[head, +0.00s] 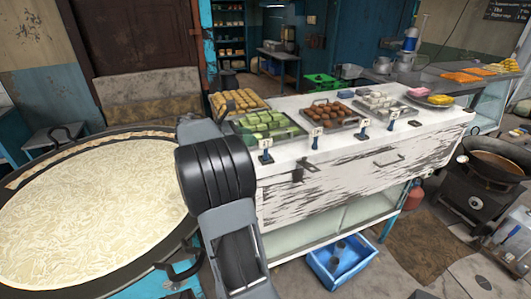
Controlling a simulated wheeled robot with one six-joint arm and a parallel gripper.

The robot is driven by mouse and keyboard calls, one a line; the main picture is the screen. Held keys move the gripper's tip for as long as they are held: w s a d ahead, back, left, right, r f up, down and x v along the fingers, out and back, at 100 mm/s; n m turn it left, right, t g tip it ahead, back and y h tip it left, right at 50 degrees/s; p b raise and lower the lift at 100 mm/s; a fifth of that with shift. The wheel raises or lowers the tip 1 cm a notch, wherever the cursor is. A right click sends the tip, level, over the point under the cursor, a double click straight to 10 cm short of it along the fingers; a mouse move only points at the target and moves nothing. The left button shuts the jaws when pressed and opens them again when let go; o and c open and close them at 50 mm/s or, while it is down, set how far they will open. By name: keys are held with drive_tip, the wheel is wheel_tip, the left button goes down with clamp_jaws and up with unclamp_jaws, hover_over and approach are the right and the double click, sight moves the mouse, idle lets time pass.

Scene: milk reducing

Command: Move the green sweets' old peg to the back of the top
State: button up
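Green sweets (262,121) lie in a tray near the front left of the white counter top (290,103). A small dark blue peg with a pale card (265,151) stands at the front edge, just in front of the green sweets. A similar peg (316,137) stands to its right, nearer the brown sweets. I cannot tell from looks which peg is old. My arm crosses the picture left of the counter, covering part of its left end. Only arm links show; I cannot make out my gripper or its fingers.
Trays of yellow sweets (238,101), brown sweets (330,113) and white sweets (378,101) fill much of the top. More pegs (364,129) line the front edge. A large round milk pan (85,215) is at left. A blue crate (340,262) sits on the floor.

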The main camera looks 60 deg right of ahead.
sight(264, 140)
drive_tip(key=shift+p+x, duration=0.85)
drive_tip(key=shift+x, duration=2.65)
drive_tip(key=shift+f, duration=0.15)
clamp_jaws()
